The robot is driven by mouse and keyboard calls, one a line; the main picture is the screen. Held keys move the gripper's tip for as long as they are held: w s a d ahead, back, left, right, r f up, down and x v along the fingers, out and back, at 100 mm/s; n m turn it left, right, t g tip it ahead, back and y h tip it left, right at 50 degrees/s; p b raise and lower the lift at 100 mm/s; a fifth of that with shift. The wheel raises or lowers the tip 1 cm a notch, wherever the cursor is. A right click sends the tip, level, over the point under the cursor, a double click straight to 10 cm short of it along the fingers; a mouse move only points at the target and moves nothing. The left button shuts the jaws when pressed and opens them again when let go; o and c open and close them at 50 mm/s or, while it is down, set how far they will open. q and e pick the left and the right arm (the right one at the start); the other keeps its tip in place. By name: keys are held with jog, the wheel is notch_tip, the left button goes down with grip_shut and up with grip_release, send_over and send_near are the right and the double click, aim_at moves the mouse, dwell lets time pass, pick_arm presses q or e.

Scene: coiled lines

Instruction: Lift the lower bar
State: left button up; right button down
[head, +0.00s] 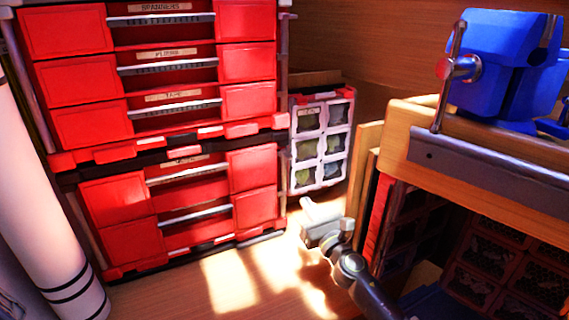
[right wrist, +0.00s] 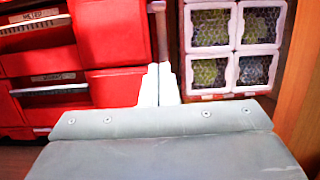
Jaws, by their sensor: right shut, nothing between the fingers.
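A red drawer cabinet stands in two stacked units at left in the head view. Silver horizontal bars run across its drawer fronts. The bar of the top drawer in the lower unit (head: 187,172) and the lowest bar (head: 197,212) both show; I cannot tell which one is meant. In the right wrist view a lower silver bar (right wrist: 50,89) lies left of the fingers. My right gripper (head: 315,212) is to the right of the cabinet's lower unit, apart from the bars. Its pale fingers (right wrist: 159,86) are together and empty. My left gripper is not in view.
A white-framed bin rack (head: 308,140) stands right of the cabinet. A wooden bench (head: 465,155) with a blue vise (head: 505,65) stands at right, with dark bins beneath. The wooden floor (head: 230,280) before the cabinet is clear.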

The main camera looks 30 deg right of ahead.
jog(key=shift+s, duration=0.1)
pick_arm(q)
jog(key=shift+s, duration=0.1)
